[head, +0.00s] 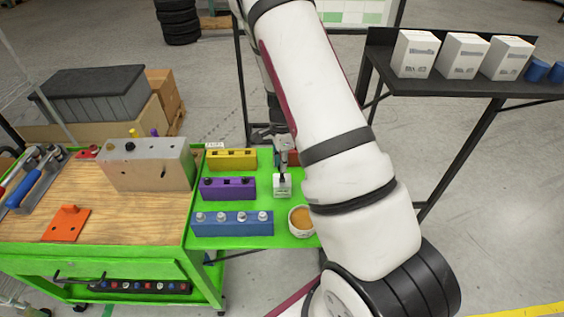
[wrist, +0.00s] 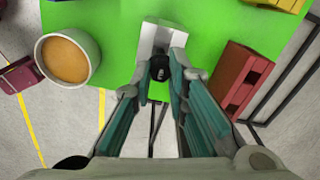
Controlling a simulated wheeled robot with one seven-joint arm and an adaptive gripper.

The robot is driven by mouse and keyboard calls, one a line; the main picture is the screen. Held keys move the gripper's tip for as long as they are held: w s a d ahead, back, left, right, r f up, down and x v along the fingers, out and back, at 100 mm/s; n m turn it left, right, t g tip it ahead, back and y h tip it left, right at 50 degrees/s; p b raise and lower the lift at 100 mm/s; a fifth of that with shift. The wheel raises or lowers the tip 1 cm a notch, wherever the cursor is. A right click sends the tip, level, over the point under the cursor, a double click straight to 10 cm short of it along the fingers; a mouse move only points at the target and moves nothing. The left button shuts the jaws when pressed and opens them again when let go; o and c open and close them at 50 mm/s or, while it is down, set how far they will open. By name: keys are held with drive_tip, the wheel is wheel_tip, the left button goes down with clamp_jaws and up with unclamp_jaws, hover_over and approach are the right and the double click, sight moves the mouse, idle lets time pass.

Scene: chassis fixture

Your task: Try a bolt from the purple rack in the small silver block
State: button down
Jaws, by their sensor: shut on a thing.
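The small silver block (head: 282,187) stands on the green shelf, right of the purple rack (head: 228,189). It also shows in the wrist view (wrist: 152,38). Dark bolt heads show along the top of the purple rack. My gripper (head: 282,167) points down over the silver block. In the wrist view my gripper (wrist: 161,66) is shut on a black-headed bolt (wrist: 159,71), right at the near part of the block. The bolt's lower end is hidden, so I cannot tell whether it is in a hole of the block.
A yellow rack (head: 231,160) stands behind the purple one, and a blue rack (head: 232,224) with several silver bolts in front. A white cup (head: 300,232) with orange-brown contents stands near the block. A red block (wrist: 235,80) stands on the other side.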

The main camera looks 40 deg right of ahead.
sight(282, 178)
drive_tip(key=shift+f+b, duration=0.95)
drive_tip(key=shift+f, duration=1.7)
drive_tip(key=c, duration=1.5)
unclamp_jaws()
drive_tip(key=shift+r+p, duration=0.7)
drive_tip(key=shift+r, duration=2.3)
